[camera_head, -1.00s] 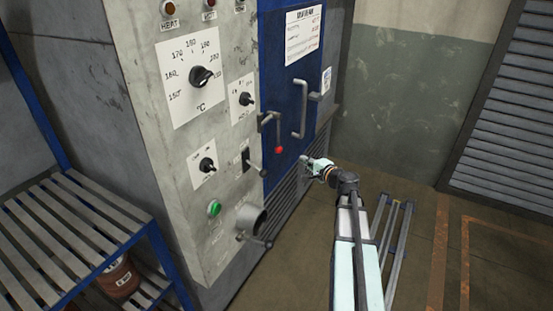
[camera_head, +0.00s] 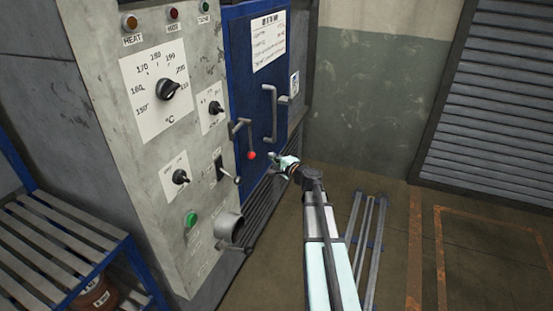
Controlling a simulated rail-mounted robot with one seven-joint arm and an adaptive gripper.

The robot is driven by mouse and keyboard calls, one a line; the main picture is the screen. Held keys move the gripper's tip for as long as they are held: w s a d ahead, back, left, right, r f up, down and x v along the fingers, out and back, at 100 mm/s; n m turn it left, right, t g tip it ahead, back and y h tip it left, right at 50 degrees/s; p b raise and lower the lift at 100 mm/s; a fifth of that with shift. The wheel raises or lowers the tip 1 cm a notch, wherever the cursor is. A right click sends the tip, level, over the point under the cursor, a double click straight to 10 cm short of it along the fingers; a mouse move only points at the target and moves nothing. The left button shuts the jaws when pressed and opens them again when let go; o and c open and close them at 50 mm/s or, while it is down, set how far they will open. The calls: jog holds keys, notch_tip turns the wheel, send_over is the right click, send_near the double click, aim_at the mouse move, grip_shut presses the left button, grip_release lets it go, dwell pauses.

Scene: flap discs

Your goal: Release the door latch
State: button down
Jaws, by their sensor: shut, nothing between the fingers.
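The blue door (camera_head: 260,96) is on the right part of the grey machine and looks closed. A latch lever (camera_head: 248,136) with a red knob (camera_head: 251,155) sits at the door's left edge, its arm hanging down. A grey pull handle (camera_head: 273,113) is fixed upright on the door, to the right of the lever. My gripper (camera_head: 272,160) is shut and empty. It appears just right of the red knob and low in front of the door, with a gap to the knob in the picture. Its fingertips are small and partly unclear.
The control panel (camera_head: 145,140) left of the door carries a temperature dial (camera_head: 170,89), switches, a green button (camera_head: 191,219) and a protruding round outlet (camera_head: 228,226). A slatted blue-framed rack (camera_head: 50,236) stands at lower left. Floor rails (camera_head: 368,235) lie right of my arm.

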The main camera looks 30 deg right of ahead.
jog(key=w+a+p, duration=0.1)
jog(key=w+a, duration=0.1)
jog(key=w+a+p, duration=0.1)
jog(key=a+p, duration=0.1)
jog(key=shift+w+a+r, duration=0.15)
jog(key=shift+w+a, duration=0.05)
jog(key=shift+w, duration=0.15)
dwell(0.4)
